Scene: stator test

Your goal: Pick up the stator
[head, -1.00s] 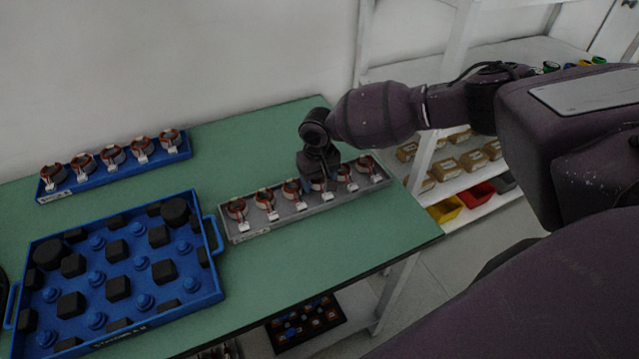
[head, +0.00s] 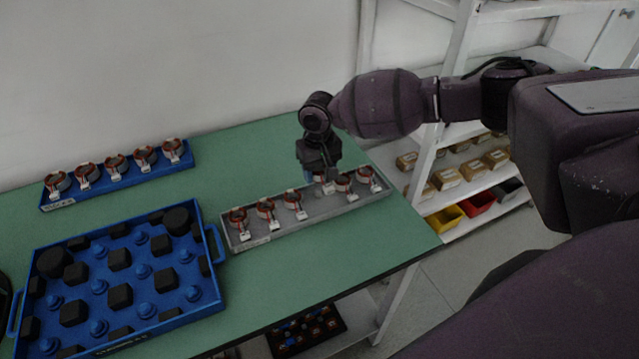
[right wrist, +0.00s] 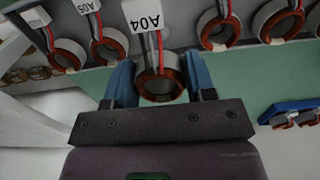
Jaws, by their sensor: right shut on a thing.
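My right gripper (head: 320,180) is shut on a stator labelled A04 (right wrist: 160,84), a copper-coloured ring with a white tag and red and black leads. In the right wrist view the two blue fingers of the gripper (right wrist: 160,85) stand on either side of the ring. The stator also shows under the gripper in the head view (head: 326,187), a little above the grey tray (head: 318,208). Other stators stay in the tray, such as one at the left end (head: 239,218) and one beside the gripper (head: 343,182). My left gripper is not in view.
A blue tray with black blocks and blue pegs (head: 222,250) stands at the front left. A blue strip tray (head: 120,184) with several stators lies behind it. The green table (head: 300,290) is clear in front of the grey tray. White shelves (head: 470,205) stand at the right.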

